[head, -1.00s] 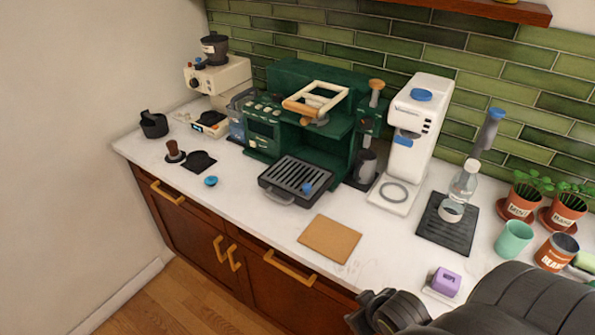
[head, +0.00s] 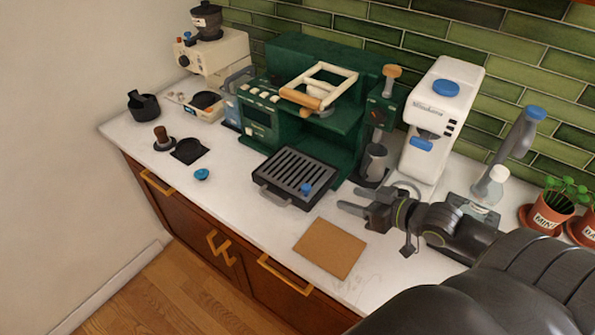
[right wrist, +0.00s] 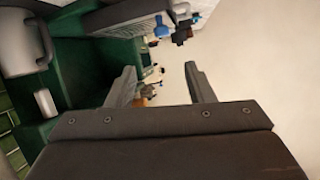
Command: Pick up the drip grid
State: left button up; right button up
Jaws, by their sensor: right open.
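The drip grid (head: 290,172) is a black slatted tray at the foot of the green espresso machine (head: 300,110), with a loop handle at its front. A small blue item (head: 306,188) sits on its right part. My right gripper (head: 357,199) is open and empty, to the right of the grid and apart from it, fingers pointing left. My left gripper is not in view.
A brown mat (head: 330,247) lies in front of the gripper. A metal pitcher (head: 374,162) and a white grinder (head: 440,125) stand behind it. A small blue cup-like item (head: 201,174) and a black mat (head: 189,151) lie left of the grid. The counter's front strip is mostly clear.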

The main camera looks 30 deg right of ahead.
aim_at(308, 187)
jog(key=x, duration=1)
jog(key=shift+w+a, duration=0.1)
jog(key=shift+w+a+f, duration=0.15)
jog(key=shift+w+f, duration=0.2)
jog(key=shift+w, duration=0.25)
jog(key=shift+p+x, duration=0.7)
jog(key=shift+x, duration=1.55)
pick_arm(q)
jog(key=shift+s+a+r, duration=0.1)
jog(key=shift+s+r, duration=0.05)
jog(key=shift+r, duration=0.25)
pick_arm(e)
jog(key=shift+s+a+f, duration=0.1)
jog(key=shift+s, duration=0.05)
grip_shut()
